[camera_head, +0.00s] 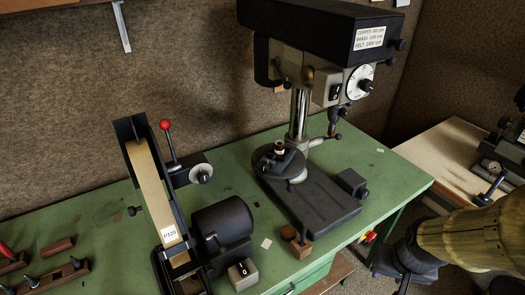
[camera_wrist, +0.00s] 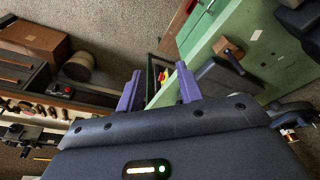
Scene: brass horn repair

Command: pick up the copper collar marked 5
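A small copper-coloured ring (camera_head: 279,148) sits on a dark fixture on the drill press's round table in the head view. It is too small to read any mark, so I cannot tell whether it is the collar marked 5. My gripper (camera_wrist: 159,68) shows in the wrist view as two purple fingers standing well apart with nothing between them. It is open, and I cannot make it out in the head view. No copper collar is clear in the wrist view.
The drill press (camera_head: 315,195) and a belt sander (camera_head: 155,190) stand on the green bench (camera_head: 95,220). A wooden block (camera_head: 301,246) lies near the front edge. A large yellowish rounded body (camera_head: 475,240) fills the lower right. Shelves with a brown box (camera_wrist: 35,42) show in the wrist view.

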